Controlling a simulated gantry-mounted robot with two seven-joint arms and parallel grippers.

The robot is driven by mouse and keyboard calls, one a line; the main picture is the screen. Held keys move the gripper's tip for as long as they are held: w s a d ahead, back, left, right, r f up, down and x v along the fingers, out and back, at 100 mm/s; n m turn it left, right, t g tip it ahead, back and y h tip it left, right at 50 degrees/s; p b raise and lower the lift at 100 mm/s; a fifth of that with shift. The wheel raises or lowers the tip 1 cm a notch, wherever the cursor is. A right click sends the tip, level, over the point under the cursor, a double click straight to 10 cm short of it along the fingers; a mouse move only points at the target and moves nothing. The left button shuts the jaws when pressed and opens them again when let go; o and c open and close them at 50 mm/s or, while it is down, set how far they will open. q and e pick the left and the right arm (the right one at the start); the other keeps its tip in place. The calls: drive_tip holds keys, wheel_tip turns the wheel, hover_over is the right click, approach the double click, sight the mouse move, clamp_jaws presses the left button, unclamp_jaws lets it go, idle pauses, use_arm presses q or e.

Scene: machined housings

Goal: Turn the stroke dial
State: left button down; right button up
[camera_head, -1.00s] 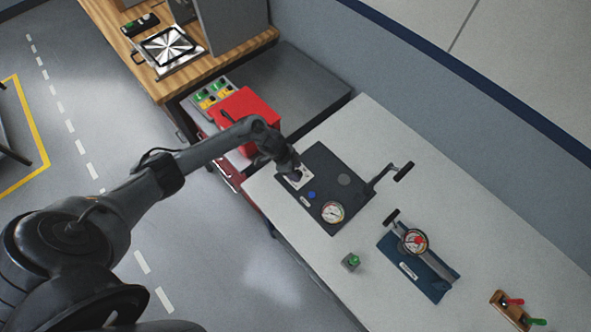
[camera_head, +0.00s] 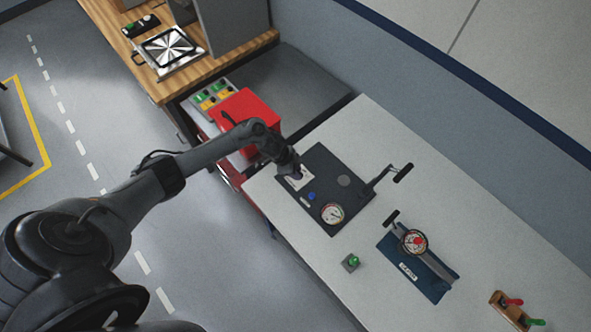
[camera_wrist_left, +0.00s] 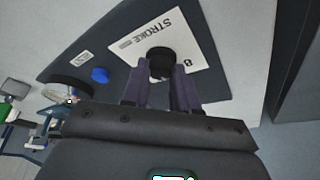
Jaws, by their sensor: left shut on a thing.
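The stroke dial is a black knob (camera_wrist_left: 161,62) on a white plate (camera_wrist_left: 178,36) printed "STROKE", seen in the left wrist view. The plate sits at the upper left corner of a dark panel (camera_head: 325,205) on the pale bench in the head view, partly covered by my gripper. My left gripper (camera_head: 296,172) is at the plate, and its two fingers (camera_wrist_left: 162,90) are shut on the knob, one on each side. The knob's pointer is hidden. My right gripper is not in view.
The panel also carries a blue button (camera_head: 311,196), a gauge (camera_head: 332,213) and a crank handle (camera_head: 402,173).

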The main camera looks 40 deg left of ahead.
use_arm(q)
drive_tip(key=n+p, duration=0.1)
drive_tip(key=n+y+p, duration=0.1)
drive_tip(key=p, duration=0.1)
drive_tip(key=n+p, duration=0.2)
drive_tip(key=shift+s+d+r+t, duration=0.15)
drive_tip(key=shift+d+r+t, duration=0.1)
drive_tip(key=shift+t, duration=0.15)
drive_tip(key=n+y+p, duration=0.1)
drive_tip(key=n+p, duration=0.1)
drive_tip(key=shift+f+n, duration=0.1)
drive_tip(key=shift+n, duration=0.2)
drive_tip(key=shift+f+n+t+y+p, duration=0.1)
drive_tip(key=shift+n+t+y+p, duration=0.2)
drive_tip(key=shift+n+y+p, duration=0.5)
drive_tip(key=shift+n+h, duration=0.3)
drive_tip(key=c, duration=0.9)
unclamp_jaws()
